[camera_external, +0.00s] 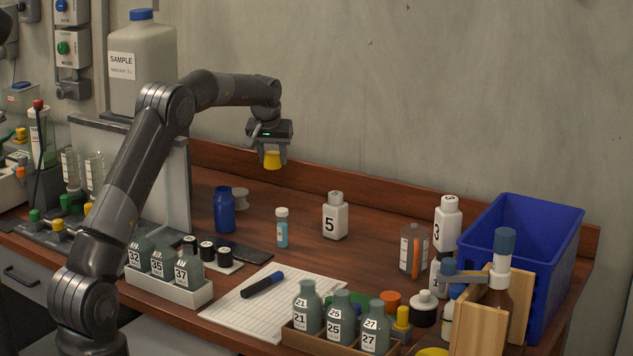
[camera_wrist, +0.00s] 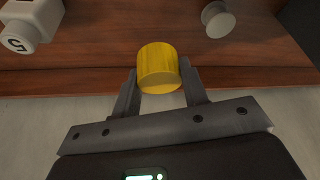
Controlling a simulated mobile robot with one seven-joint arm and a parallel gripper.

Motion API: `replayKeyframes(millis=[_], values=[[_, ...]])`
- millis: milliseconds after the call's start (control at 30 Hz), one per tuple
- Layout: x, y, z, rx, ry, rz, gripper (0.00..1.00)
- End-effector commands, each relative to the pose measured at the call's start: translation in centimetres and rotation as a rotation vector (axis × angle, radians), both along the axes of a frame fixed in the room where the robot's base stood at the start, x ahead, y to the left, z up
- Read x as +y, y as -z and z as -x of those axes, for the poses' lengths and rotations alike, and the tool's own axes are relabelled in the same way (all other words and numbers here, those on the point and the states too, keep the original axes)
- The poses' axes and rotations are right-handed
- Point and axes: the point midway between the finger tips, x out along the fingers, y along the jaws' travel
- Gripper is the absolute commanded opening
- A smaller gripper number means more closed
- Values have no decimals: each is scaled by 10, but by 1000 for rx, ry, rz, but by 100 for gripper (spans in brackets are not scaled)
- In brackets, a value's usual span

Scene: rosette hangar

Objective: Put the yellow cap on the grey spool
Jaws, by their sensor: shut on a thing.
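The yellow cap (camera_external: 271,160) is held between the fingers of my gripper (camera_external: 272,153), raised well above the table near the back wall. In the wrist view the yellow cap (camera_wrist: 158,66) sits between the two fingertips of my gripper (camera_wrist: 160,82). The grey spool (camera_external: 239,200) stands on the table, below and to the left of the cap in the external view, behind the dark blue bottle. The spool also shows in the wrist view (camera_wrist: 218,20), at the upper right, apart from the cap.
A dark blue bottle (camera_external: 224,210) stands in front of the spool. A small light-blue vial (camera_external: 282,228) and white bottle 5 (camera_external: 335,216) stand to the right. A blue crate (camera_external: 548,240) is at the far right. The table behind the vial is clear.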

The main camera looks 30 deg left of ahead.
Motion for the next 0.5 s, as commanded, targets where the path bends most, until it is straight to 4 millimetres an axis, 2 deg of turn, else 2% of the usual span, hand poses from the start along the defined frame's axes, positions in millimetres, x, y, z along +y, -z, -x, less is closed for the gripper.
replayKeyframes(millis=[33,267,500], values=[[12,0,-2,-2,-13,2,19],[45,8,-7,0,-38,5,19],[96,41,-21,1,-39,6,19]])
